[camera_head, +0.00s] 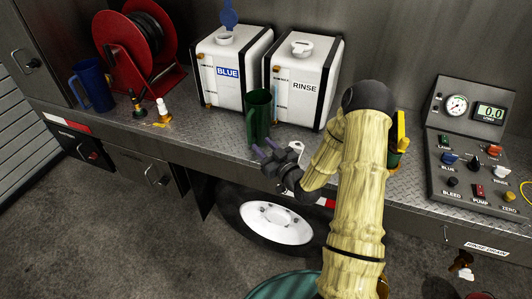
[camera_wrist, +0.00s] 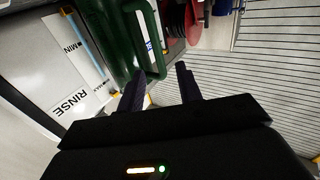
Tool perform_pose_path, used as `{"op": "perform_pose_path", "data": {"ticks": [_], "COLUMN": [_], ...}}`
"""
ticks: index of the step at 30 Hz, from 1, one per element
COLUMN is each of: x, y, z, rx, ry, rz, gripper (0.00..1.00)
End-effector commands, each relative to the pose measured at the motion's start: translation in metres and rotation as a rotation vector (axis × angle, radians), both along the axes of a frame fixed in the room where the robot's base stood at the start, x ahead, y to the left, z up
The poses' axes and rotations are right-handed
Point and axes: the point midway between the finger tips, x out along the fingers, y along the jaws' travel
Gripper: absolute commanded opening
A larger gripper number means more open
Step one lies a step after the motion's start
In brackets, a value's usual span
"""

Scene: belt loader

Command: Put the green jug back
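The green jug (camera_head: 258,115) stands upright on the metal shelf, in front of the gap between the BLUE tank and the RINSE tank. In the wrist view the green jug (camera_wrist: 118,42) is at the upper left, with its handle towards my fingers. My gripper (camera_head: 262,150) is just in front of and below the jug at the shelf's front edge. My gripper's two dark fingers (camera_wrist: 160,85) are apart with nothing between them. In the wrist view the left finger overlaps the jug's lower handle area; I cannot tell whether they touch.
The BLUE tank (camera_head: 226,88) and RINSE tank (camera_head: 297,98) stand behind the jug. A control panel (camera_head: 478,170) is on the right. A wheel (camera_head: 265,222) is below the shelf.

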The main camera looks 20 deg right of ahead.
Motion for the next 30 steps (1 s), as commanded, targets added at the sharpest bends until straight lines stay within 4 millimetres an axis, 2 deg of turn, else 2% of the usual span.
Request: {"op": "perform_pose_path", "data": {"ticks": [5,23,30], "x": [-0.01,-0.009,-0.011], "y": [-0.003,-0.002,0.012], "z": [0.0,0.001,-0.002], "rx": [0.001,-0.01,-0.145], "ry": [-0.002,0.012,0.212], "rz": [-0.001,0.004,0.025], "gripper": [0.35,0.35,0.35]}}
